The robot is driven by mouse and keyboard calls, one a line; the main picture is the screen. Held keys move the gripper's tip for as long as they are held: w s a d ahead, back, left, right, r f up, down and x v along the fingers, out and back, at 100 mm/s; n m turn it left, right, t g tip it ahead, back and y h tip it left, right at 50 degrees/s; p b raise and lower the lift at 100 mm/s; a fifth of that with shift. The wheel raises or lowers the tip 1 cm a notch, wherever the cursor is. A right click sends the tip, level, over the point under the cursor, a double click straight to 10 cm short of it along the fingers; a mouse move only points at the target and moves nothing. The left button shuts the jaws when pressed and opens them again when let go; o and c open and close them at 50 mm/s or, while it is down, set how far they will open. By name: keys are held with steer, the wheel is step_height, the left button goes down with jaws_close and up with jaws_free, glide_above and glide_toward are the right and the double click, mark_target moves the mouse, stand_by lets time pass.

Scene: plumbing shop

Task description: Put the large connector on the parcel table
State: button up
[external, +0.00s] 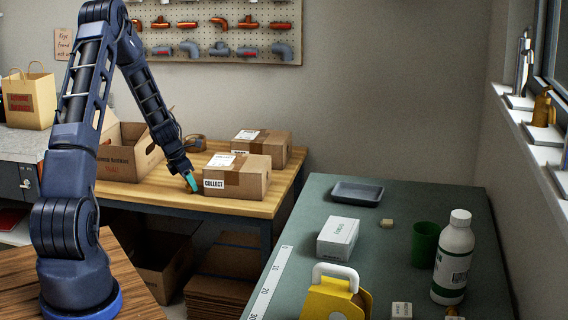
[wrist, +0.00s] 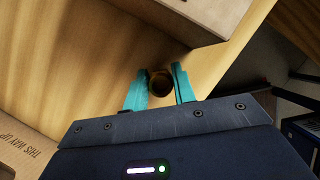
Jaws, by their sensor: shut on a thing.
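The parcel table, a wooden-topped table (external: 145,197), stands at the back left with cardboard boxes on it. My gripper (external: 192,182) is low over its front part, just left of the front parcel marked COLLECT. In the wrist view, the teal fingers (wrist: 160,88) are shut on a round, hollow, dark brown piece (wrist: 160,80), which appears to be the large connector. The wood top (wrist: 75,55) lies below it. The connector cannot be made out in the external view, so I cannot tell whether it touches the table.
The COLLECT parcel (external: 238,182) is close to my gripper's right, with another parcel (external: 262,146) behind. An open carton (external: 128,150) and a tape roll (external: 195,142) are also on the table. A green bench (external: 300,230) holds a tray, box, cup and bottle.

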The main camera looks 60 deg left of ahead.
steer(key=shift+f, duration=0.1)
steer(key=o, duration=1)
